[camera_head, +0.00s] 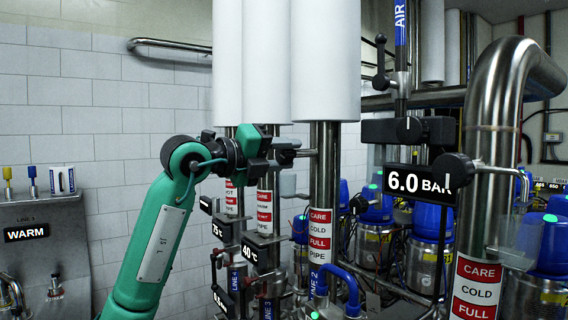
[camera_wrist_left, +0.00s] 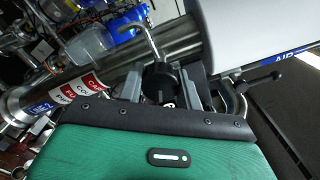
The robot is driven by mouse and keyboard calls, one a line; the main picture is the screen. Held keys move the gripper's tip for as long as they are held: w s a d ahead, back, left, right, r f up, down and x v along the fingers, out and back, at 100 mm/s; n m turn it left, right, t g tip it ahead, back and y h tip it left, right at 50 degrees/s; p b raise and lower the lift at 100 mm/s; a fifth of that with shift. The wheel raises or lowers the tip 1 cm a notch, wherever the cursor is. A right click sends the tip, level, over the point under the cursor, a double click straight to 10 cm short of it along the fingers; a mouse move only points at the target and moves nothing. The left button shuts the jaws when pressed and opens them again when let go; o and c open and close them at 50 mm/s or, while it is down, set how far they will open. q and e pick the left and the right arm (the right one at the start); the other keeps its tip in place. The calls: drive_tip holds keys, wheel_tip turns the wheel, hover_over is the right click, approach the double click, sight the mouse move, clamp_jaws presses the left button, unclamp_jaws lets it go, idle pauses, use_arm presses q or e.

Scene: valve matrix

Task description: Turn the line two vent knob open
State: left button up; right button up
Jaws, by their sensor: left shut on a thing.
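The line two vent knob (camera_wrist_left: 160,84) is a black round knob on a pipe stub with a thin bent metal spout, seen in the left wrist view. In the head view the knob (camera_head: 285,156) is partly hidden by my gripper, beside the steel pipe (camera_head: 325,185) labelled cold, with a blue line 2 tag low on it. My left gripper (camera_head: 276,152) reaches it from the left. In the left wrist view its two grey fingers (camera_wrist_left: 162,90) stand on either side of the knob, shut on it. My right gripper is not in view.
White insulated pipes (camera_head: 325,60) hang just above the gripper. Other labelled pipes (camera_head: 264,205) stand close to the left. A black valve and 6.0 BAR display (camera_head: 418,186) are to the right, with blue-topped canisters (camera_head: 376,205) behind. The tiled wall (camera_head: 80,110) side is freer.

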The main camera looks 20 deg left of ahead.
use_arm(q)
drive_tip(key=n+b, duration=0.1)
drive_tip(key=n, duration=0.2)
drive_tip(key=shift+r+n, duration=0.1)
drive_tip(key=shift+n, duration=0.4)
idle(0.4)
drive_tip(key=o, duration=1)
drive_tip(key=shift+a, duration=0.1)
drive_tip(key=shift+b, duration=0.3)
